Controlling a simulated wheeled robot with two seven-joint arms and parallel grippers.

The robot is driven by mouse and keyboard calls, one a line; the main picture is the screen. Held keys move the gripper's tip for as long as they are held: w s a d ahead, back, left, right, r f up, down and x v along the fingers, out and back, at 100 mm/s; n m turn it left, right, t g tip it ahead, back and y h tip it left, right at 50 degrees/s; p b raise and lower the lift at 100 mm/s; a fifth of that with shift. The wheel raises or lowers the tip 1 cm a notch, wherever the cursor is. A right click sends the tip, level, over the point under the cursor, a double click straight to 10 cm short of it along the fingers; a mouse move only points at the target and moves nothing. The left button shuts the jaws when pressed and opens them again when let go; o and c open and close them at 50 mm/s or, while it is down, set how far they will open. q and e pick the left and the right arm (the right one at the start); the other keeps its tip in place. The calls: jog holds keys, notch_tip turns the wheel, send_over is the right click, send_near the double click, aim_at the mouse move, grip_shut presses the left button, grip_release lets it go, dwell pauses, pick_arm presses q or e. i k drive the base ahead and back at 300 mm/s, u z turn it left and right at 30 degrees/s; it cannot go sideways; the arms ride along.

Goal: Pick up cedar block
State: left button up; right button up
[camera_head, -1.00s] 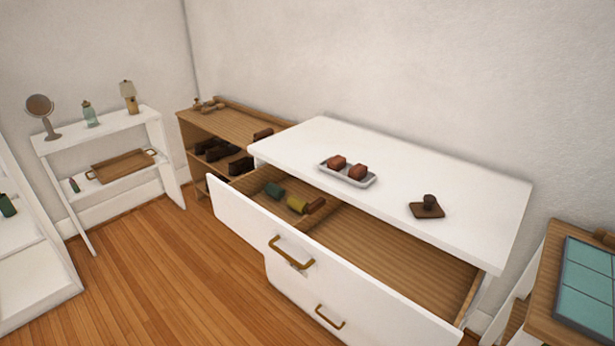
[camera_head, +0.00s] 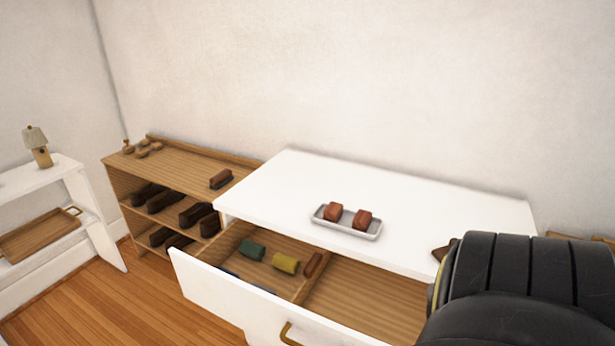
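Two reddish-brown blocks, a left one (camera_head: 333,212) and a right one (camera_head: 362,220), sit apart on a small white tray (camera_head: 346,231) on top of the white dresser (camera_head: 440,218). A narrow brown piece (camera_head: 313,265) lies in the open top drawer (camera_head: 375,300), beside the divider. I cannot tell for sure which of these is the cedar block. A black link of my own arm fills the lower right and hides the dresser's right front. Neither gripper shows.
The drawer's left compartment holds a green roll (camera_head: 252,250) and a yellow roll (camera_head: 285,263). A wooden shoe rack (camera_head: 170,165) with a brush (camera_head: 220,179) on top stands left of the dresser. A dark brown piece (camera_head: 441,252) is partly hidden by my arm.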

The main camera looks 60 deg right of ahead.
aim_at(333, 211)
jog(key=z, duration=0.65)
jog(key=i, duration=0.85)
jog(key=z, duration=0.9)
